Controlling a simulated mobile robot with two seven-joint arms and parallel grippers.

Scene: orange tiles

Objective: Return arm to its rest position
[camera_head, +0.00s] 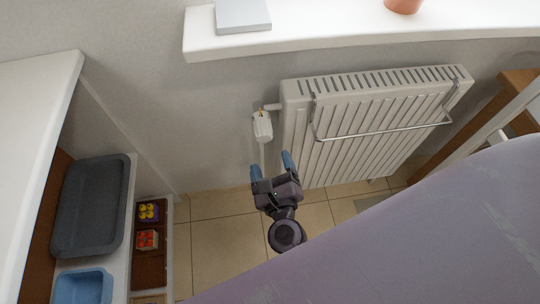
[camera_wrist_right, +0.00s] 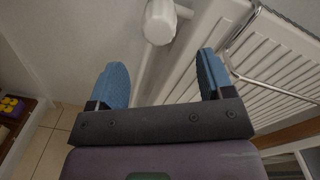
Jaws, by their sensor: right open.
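My right gripper (camera_head: 271,164) hangs over the tiled floor in front of the radiator. Its two blue fingers are spread apart with nothing between them, and it also shows in the right wrist view (camera_wrist_right: 160,82). The white radiator valve knob (camera_head: 262,126) is on the wall just beyond the fingertips, and in the wrist view the knob (camera_wrist_right: 160,22) is ahead of the gap, apart from the fingers. My left gripper is not in the head view.
The white radiator (camera_head: 360,135) with a towel rail (camera_head: 385,131) is on the wall to the right. A windowsill (camera_head: 330,32) runs above it. At the left, a shelf holds a dark grey tray (camera_head: 127,190), a blue bin (camera_head: 84,274) and small boxes (camera_head: 147,240). Tiled floor (camera_head: 215,235) lies between.

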